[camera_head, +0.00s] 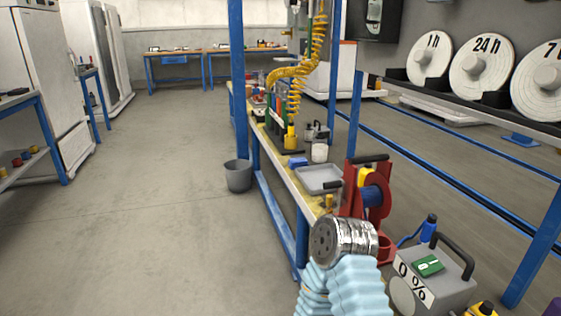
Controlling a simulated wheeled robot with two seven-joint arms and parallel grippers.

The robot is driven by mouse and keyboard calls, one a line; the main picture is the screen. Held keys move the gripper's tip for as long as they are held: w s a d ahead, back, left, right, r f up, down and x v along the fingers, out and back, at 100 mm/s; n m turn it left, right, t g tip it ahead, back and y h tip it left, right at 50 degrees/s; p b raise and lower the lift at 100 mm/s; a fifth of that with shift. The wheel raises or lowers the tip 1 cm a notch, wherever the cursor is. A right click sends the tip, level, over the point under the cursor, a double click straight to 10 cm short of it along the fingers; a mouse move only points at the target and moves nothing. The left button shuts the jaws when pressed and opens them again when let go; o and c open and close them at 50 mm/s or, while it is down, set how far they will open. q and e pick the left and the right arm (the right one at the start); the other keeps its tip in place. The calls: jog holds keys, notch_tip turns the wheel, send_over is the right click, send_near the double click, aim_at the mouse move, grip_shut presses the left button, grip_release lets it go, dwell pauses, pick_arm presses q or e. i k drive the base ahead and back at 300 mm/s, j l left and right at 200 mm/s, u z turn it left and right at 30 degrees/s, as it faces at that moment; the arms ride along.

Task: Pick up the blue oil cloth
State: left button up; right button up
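A small blue item (298,161) lies on the workbench (283,172), just behind a grey tray. It may be the blue oil cloth, but it is too small to tell. Another flat blue item (520,139) lies on the floor at the far right; I cannot tell whether it is cloth. Neither of my grippers shows in the head view, so their finger states are hidden.
A ribbed light-blue part with a metal end (343,240) rises in the lower middle. The left floor is clear.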

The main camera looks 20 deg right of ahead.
aim_at(293, 163)
jog(key=i+j, duration=0.1)
jog(key=i, duration=2)
jog(key=l+z, duration=0.05)
jog(key=l, duration=0.05)
